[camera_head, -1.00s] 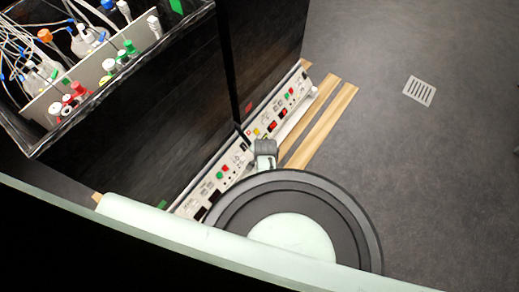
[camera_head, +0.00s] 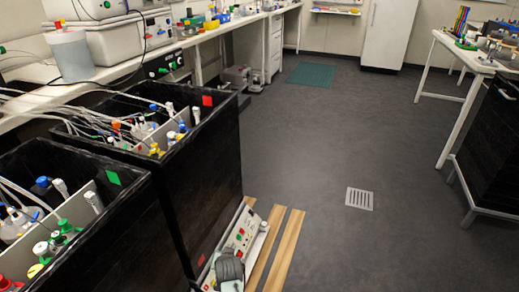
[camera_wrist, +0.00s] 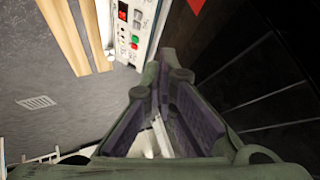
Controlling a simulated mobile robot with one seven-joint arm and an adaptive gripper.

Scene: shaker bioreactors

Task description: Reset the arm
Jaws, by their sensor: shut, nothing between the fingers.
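My gripper (camera_wrist: 168,72) fills the lower middle of the wrist view. Its dark green-grey fingers with purple inner pads come together at the tips, with nothing between them. It is in front of a shaker control panel (camera_wrist: 138,30) with red and green buttons, and a black shaker side is to the right. In the head view, a grey part of my arm (camera_head: 229,268) shows at the bottom, over the lower end of the control panel (camera_head: 240,232). The rest of the arm is out of that view.
Two black shaker bioreactors (camera_head: 225,150) (camera_head: 135,225) with tubes and capped bottles stand at left. Wooden strips (camera_head: 288,245) lie beside the panel. A bench with equipment (camera_head: 205,38) runs behind. The floor (camera_head: 320,150) with a drain grate (camera_head: 359,199) is open at centre right.

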